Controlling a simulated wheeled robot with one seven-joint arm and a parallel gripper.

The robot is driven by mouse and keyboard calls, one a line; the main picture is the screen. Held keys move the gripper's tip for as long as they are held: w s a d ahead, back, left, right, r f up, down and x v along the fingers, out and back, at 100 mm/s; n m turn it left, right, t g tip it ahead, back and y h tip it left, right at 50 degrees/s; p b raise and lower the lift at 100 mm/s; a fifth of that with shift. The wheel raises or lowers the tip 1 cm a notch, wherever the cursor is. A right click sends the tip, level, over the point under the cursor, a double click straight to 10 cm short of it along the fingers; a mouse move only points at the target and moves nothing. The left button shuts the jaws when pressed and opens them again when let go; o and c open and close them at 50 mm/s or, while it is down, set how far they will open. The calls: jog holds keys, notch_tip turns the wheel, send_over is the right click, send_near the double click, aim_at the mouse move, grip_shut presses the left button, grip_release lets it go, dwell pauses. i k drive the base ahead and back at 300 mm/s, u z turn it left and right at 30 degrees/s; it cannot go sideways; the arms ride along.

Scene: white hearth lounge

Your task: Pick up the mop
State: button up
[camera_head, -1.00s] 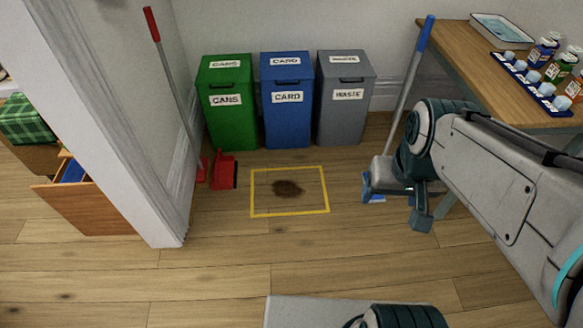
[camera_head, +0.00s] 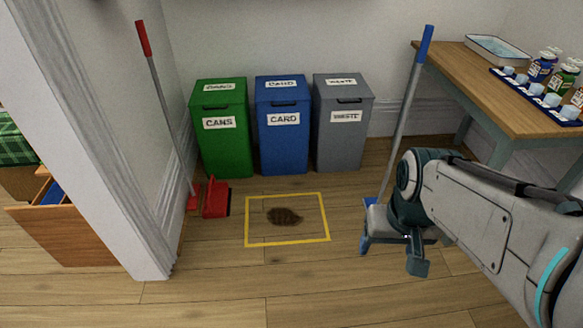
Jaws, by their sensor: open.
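The mop (camera_head: 403,120) leans upright and slightly tilted against the back wall, left of the wooden table. It has a grey pole and a blue grip at the top. Its lower end shows a bit of blue just behind my gripper; the rest of the head is hidden. My gripper (camera_head: 391,254) is open, low over the floor in front of the mop's foot. Its fingers are spread and nothing shows between them. I cannot tell the exact gap between gripper and pole.
Green (camera_head: 221,150), blue (camera_head: 283,148) and grey bins (camera_head: 340,145) stand along the wall. A red-handled broom (camera_head: 165,105) and red dustpan (camera_head: 215,198) are at left. A yellow floor outline (camera_head: 288,243) surrounds a brown stain (camera_head: 285,217). The table (camera_head: 470,75) is at right.

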aim_at(428, 32)
jog(key=u, duration=0.05)
jog(key=k, duration=0.65)
jog(key=z, duration=0.15)
jog(key=i, duration=0.7)
jog(key=z, duration=0.9)
jog(key=i, duration=0.75)
jog(key=u, duration=0.75)
jog(key=i, duration=0.85)
jog(key=u, duration=1)
